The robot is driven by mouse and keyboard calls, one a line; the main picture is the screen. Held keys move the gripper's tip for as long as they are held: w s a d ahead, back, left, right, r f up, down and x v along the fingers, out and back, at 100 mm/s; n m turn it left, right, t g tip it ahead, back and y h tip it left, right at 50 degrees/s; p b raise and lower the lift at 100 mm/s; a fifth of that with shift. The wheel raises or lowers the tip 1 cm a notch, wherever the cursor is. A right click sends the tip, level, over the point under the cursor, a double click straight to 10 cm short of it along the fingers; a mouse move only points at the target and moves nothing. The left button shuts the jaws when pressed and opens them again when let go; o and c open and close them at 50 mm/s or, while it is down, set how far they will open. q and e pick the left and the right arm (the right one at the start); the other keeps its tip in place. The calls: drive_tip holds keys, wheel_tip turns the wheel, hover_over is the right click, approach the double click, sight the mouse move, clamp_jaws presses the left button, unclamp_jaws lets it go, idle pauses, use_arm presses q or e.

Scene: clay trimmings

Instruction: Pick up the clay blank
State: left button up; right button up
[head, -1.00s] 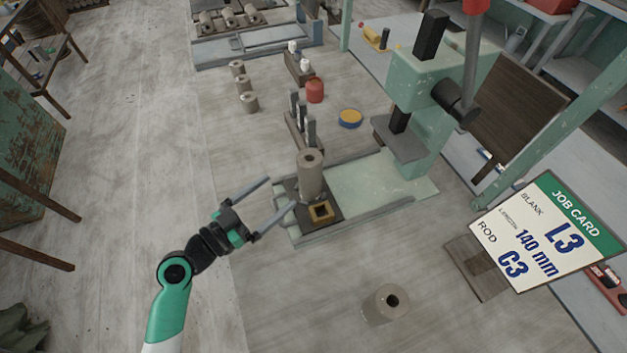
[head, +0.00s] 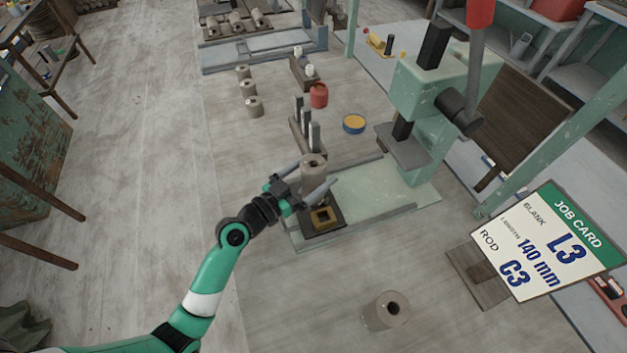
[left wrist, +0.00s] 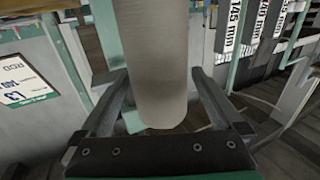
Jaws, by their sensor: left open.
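A grey clay blank (head: 313,170), a cylinder with a hole in its top, stands upright on a dark plate beside a square brass-coloured socket (head: 325,217). My left gripper (head: 311,174) is open, with one finger on either side of the blank. In the left wrist view the blank (left wrist: 155,60) lies between the two open fingers (left wrist: 158,76), and a gap shows on each side. The blank hides part of the far finger in the head view. My right gripper is not in view.
A green press (head: 425,120) stands behind on its pale base. Another hollow cylinder (head: 386,311) stands at the front. A rack of grey rods (head: 307,130) is just beyond the blank. A job card (head: 545,240) reads L3, 140 mm, C3. The bench front left is clear.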

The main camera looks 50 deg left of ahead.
sight(313, 165)
use_arm(q)
clamp_jaws()
idle(0.4)
drive_tip(key=shift+s+r, duration=0.1)
drive_tip(key=shift+r, duration=0.05)
wheel_tip(313, 165, up, 4)
drive_tip(key=p, duration=0.2)
drive_tip(key=shift+s+p, duration=0.15)
drive_tip(key=shift+p, duration=0.15)
drive_tip(key=s+d+r+p, duration=0.4)
drive_tip(key=s+r, duration=0.4)
drive_tip(key=s, duration=0.4)
drive_tip(key=shift+s+d+r+p, duration=0.25)
drive_tip(key=shift+d+r+p, duration=0.15)
drive_tip(key=shift+d, duration=0.45)
